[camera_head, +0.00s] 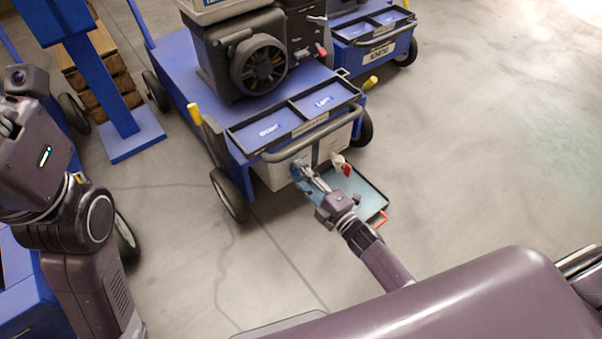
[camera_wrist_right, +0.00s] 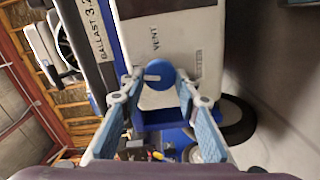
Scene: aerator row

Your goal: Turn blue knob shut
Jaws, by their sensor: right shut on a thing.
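The round blue knob (camera_wrist_right: 160,74) sits on the light front panel of the blue cart, beside the word VENT, in the right wrist view. A short pale mark on it lies across the picture. In the head view, the blue knob (camera_head: 295,171) is small and partly hidden by my right gripper (camera_head: 302,171). In the wrist view, the fingertips of my right gripper (camera_wrist_right: 160,83) are on either side of the knob, shut on it. My left arm stands at the left of the head view, and its gripper fingers do not show.
A red-handled valve (camera_head: 347,169) sits just right of my right gripper. A shallow tray (camera_head: 373,194) is below it. A curved grey bar (camera_head: 310,139) crosses the cart front above. Open floor lies to the right.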

